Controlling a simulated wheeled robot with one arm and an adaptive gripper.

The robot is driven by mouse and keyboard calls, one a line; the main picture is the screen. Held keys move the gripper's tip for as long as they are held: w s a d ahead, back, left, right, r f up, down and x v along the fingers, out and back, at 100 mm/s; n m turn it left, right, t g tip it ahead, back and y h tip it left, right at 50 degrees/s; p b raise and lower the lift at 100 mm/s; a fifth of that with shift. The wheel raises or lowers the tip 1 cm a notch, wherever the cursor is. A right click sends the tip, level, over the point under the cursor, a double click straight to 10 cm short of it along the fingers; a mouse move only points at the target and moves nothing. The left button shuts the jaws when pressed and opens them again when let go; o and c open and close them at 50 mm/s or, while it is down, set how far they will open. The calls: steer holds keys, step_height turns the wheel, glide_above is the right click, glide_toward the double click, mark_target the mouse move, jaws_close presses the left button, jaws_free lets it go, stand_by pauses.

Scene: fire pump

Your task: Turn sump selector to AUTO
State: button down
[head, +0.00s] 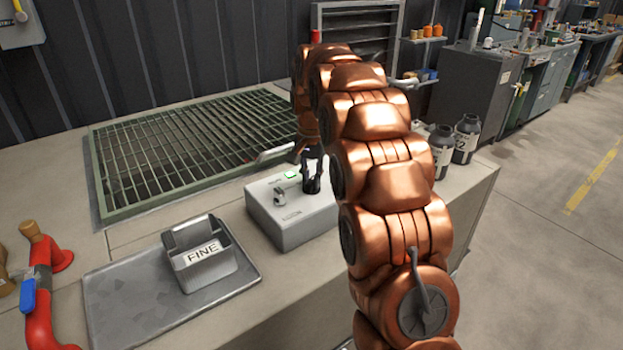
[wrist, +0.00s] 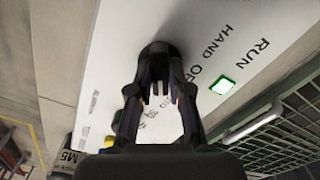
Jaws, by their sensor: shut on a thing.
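The pale grey control box (head: 290,212) stands on the bench in the head view. In the wrist view its white top face (wrist: 118,55) carries the words RUN and HAND and part of a further word. A green lamp (wrist: 222,86) is lit beside them. My gripper (head: 312,178) reaches down onto the right part of the box. In the wrist view my gripper (wrist: 160,72) is shut on the dark selector knob (wrist: 159,48). The fingers cover most of the knob, so its pointing direction and the AUTO mark cannot be made out.
A small grey switch (head: 280,197) sits on the box's left part. A grey holder marked FINE (head: 203,262) stands on a metal tray (head: 110,305) to the left. Dark bottles (head: 466,140) stand right of my arm.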

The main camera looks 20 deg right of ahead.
mark_target(312, 180)
stand_by(0.4)
steer(key=c, duration=1.1)
jaws_free()
steer(key=shift+r, duration=3.75)
